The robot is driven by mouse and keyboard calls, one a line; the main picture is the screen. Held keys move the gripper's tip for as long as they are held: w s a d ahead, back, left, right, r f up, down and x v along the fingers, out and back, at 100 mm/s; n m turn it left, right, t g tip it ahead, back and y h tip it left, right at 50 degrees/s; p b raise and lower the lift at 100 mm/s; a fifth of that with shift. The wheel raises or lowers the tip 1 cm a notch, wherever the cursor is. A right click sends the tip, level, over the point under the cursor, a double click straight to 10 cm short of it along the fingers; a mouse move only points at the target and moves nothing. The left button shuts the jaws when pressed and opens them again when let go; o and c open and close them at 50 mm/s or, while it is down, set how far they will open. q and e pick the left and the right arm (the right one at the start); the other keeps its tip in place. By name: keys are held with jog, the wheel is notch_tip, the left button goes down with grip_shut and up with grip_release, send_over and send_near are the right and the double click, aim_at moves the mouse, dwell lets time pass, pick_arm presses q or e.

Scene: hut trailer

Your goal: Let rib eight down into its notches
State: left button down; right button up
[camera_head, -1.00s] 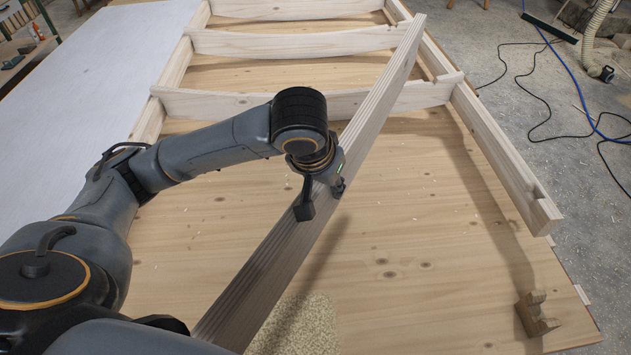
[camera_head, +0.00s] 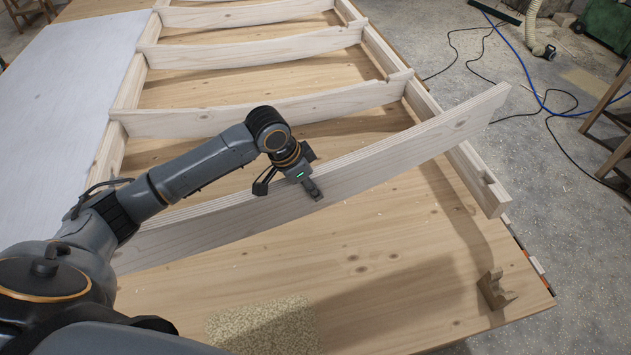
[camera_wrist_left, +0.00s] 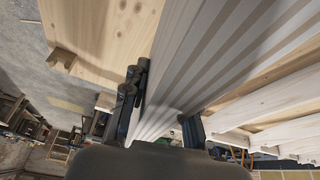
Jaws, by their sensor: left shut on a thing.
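Rib eight (camera_head: 400,155) is a long pale plank, slightly curved, held on edge above the frame. My left gripper (camera_head: 312,190) is shut on it near its middle. In the left wrist view the rib (camera_wrist_left: 205,50) runs between the two fingers (camera_wrist_left: 160,115). Its right end reaches over and past the right side rail (camera_head: 465,160). A notch (camera_head: 488,178) shows near that rail's front end. The rib's left end is hidden behind my left arm, as is the front part of the left rail (camera_head: 108,150). My right gripper is not in view.
Several ribs cross the rails farther back, the nearest one (camera_head: 270,112) just beyond the held rib. A small notched wooden block (camera_head: 495,290) stands on the table (camera_head: 390,270) at the front right. A speckled pad (camera_head: 265,325) lies at the front. Hoses and cables lie on the floor at right.

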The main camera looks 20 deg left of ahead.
pick_arm(q)
jog(key=a+f+m, duration=0.1)
jog(key=w+a+f+p, duration=0.1)
jog(key=a+f+m, duration=0.1)
jog(key=shift+w+a+f+m+g+h+p, duration=0.25)
jog(key=shift+a+f+m+g+h+p, duration=0.05)
jog(key=shift+a+h+p, duration=0.1)
jog(key=shift+f, duration=0.1)
notch_tip(320, 180, down, 13)
jog(key=b, duration=1.3)
jog(key=shift+b, duration=0.4)
dwell(0.3)
dwell(0.5)
